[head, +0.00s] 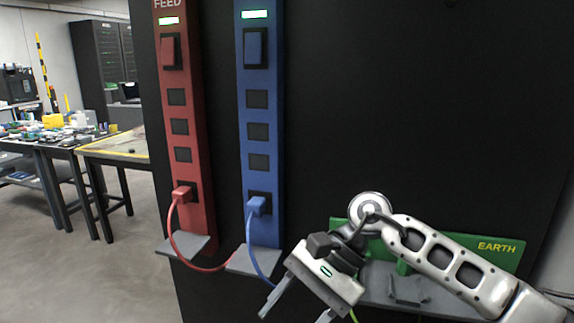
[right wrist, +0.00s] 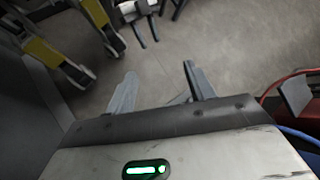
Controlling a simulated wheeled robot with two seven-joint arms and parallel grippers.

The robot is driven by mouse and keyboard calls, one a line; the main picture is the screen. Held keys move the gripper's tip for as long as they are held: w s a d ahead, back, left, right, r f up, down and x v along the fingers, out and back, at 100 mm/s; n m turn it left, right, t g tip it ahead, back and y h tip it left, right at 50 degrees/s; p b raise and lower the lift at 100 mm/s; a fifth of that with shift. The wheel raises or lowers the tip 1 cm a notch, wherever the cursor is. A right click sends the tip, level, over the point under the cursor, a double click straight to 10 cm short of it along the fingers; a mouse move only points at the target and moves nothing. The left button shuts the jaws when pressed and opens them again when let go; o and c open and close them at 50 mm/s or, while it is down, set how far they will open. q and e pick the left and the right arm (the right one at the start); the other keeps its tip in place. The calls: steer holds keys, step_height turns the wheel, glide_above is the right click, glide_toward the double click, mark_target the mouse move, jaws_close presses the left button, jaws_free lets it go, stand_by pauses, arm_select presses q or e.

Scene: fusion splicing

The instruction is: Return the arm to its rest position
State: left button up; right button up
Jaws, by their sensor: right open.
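My right arm reaches in from the right in the head view. Its gripper (head: 296,316) points down and left in front of the dark panel, below the blue strip. In the right wrist view, the right gripper's two fingers (right wrist: 156,84) stand apart with nothing between them, above the grey floor. In the head view its fingertips are partly cut off by the bottom edge. At the top of the right wrist view a white and dark part, probably my left gripper (right wrist: 142,14), shows small; its jaw opening is unclear. The left arm is not in the head view.
A red strip (head: 184,100) and a blue strip (head: 258,100) each have a plug with a cable, above grey shelves (head: 183,246). A green EARTH bar (head: 495,248) is partly behind my right arm. Cluttered tables (head: 115,147) stand far left; floor there is open.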

steer(key=s+a+r+m+t+y, duration=0.2)
steer(key=a+m+y, duration=0.2)
steer(key=m+y, duration=0.35)
steer(key=s+a+r+m+t+y, duration=0.25)
steer(key=m+y, duration=0.35)
steer(key=m, duration=0.3)
steer(key=w+d+f+m+t+h, duration=0.2)
steer(key=d+f+m+t+h, duration=0.3)
steer(key=m, duration=0.6)
steer(key=w+d+f+m+t+h, duration=0.1)
steer(key=d+f+m+t+h, duration=0.2)
steer(key=m+t, duration=0.6)
steer(key=w+d+f+m+t+h, duration=0.2)
steer(key=d+f+m+t+h, duration=0.2)
steer(key=m, duration=0.9)
arm_select(q)
steer(key=shift+s+f, duration=0.3)
arm_select(e)
steer(key=s+d+f+m+g+h, duration=0.3)
steer(key=s+d+f+m, duration=0.1)
steer(key=s+f+m, duration=0.2)
steer(key=s+d+f+m+g+h, duration=0.3)
steer(key=s+d+f+m+g, duration=0.1)
steer(key=s+f+m, duration=0.3)
step_height(320, 180, down, 2)
steer(key=shift+f+m, duration=0.25)
steer(key=shift+m, duration=0.1)
